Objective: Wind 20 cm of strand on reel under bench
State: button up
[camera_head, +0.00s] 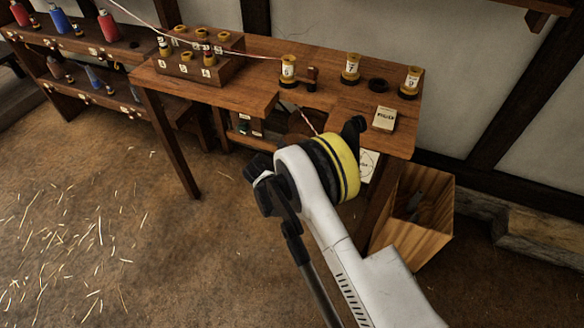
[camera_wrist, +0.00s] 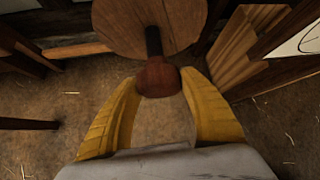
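The reel (camera_wrist: 118,22) is a round wooden disc at the top of the wrist view, with a dark shaft (camera_wrist: 153,42) leading to a brown crank knob (camera_wrist: 157,80). My gripper (camera_wrist: 158,80) has its two yellow fingers on either side of the knob, their tips seeming to touch it. In the head view my wrist is at the bench's front right and hides the fingers. A pale strand (camera_head: 235,55) runs from the upper left to the bobbin marked 6 (camera_head: 288,70). A short length (camera_head: 306,118) shows again in the bench's cut-out, running downward. Any wound strand is hidden.
The bench (camera_head: 340,98) carries a numbered rack (camera_head: 200,68), bobbins marked 7 (camera_head: 350,68) and 9 (camera_head: 411,80), and a small box (camera_head: 384,119). An open wooden bin (camera_head: 432,240) stands at the right leg. The floor at left is clear except for straw.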

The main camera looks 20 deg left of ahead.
jog(key=shift+c, duration=1)
jog(key=m+y, duration=0.1)
jog(key=y, duration=0.1)
jog(key=shift+y, duration=0.3)
jog(key=m+t+y, duration=0.1)
jog(key=m+y, duration=0.2)
jog(key=y, duration=0.1)
jog(key=shift+y, duration=0.4)
jog(key=o, duration=1.2)
jog(key=shift+a, duration=0.1)
